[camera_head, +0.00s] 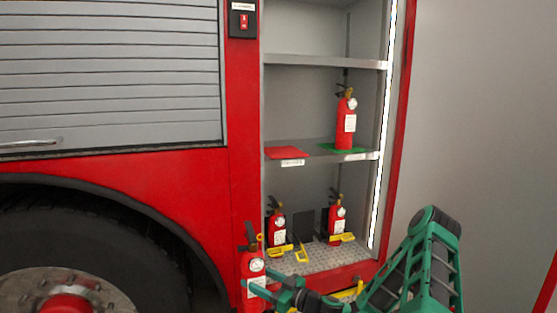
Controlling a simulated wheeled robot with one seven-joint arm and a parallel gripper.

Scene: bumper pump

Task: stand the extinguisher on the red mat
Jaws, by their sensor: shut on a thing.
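My gripper (266,294) is shut on a red extinguisher (252,272) with a white label, in front of the truck at the bottom centre of the head view. It stands roughly upright; its lower end is cut off by the picture edge. The red mat (285,152) lies bare on the left of the locker's middle shelf, above and beyond my gripper. A white tag sits on the shelf edge below it.
Another extinguisher (346,122) stands on a green mat (343,148) right of the red mat. Two more extinguishers (278,226) (337,216) stand in the bottom bay with yellow brackets (301,253). The upper shelf (325,62) is empty. A wheel (80,260) is at left.

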